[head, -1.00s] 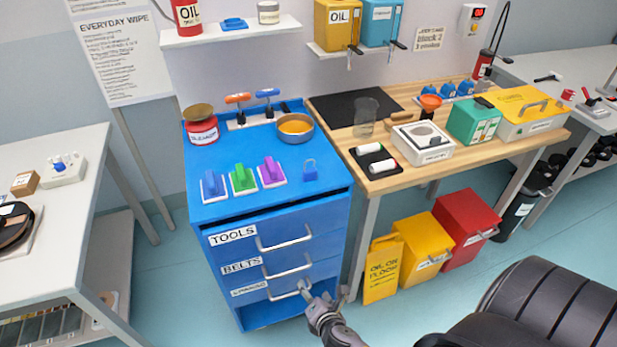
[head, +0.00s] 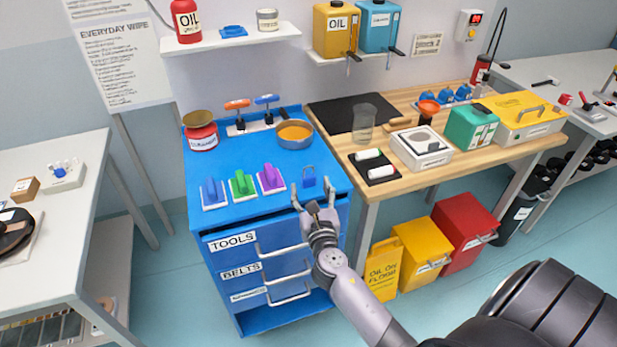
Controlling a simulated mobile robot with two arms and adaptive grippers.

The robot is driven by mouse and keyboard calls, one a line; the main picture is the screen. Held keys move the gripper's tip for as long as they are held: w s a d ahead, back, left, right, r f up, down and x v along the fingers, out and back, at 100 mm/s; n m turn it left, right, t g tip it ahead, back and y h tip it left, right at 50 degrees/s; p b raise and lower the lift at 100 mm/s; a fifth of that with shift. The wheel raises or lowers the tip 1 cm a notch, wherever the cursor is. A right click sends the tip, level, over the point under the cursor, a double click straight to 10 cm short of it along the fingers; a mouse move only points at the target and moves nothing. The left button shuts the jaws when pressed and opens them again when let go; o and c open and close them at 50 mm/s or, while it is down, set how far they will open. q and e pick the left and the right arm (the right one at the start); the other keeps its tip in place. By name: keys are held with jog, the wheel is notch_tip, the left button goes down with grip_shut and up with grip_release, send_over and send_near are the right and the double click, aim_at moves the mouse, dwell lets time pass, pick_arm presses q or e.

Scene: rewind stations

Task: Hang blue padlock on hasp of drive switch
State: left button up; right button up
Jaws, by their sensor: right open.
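The blue padlock (head: 309,180) stands near the front right edge of the blue cabinet top, its shackle up. My right gripper (head: 314,192) is open, with its fingers spread just in front of the padlock at the cabinet's front edge. It is empty, and I cannot tell if it touches the padlock. My left gripper is out of view. I cannot tell which device is the drive switch; a small red-handled switch (head: 597,107) stands on the far right table, and no hasp is clear.
Blue, green and purple handled blocks (head: 241,185) stand left of the padlock on the blue cabinet (head: 230,160). A bowl (head: 295,134) and a red can (head: 201,135) stand behind. A wooden bench (head: 395,190) adjoins on the right, with yellow and red bins below.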

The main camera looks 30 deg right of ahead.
aim_at(308, 176)
jog(key=shift+f+x, duration=0.15)
jog(key=shift+x, duration=1.65)
jog(key=shift+f+x, duration=0.15)
jog(key=shift+x, duration=1.6)
jog(key=shift+s+d, duration=0.15)
jog(key=shift+d, duration=0.05)
jog(key=shift+r, duration=0.1)
jog(key=shift+c, duration=0.3)
jog(key=c, duration=1.2)
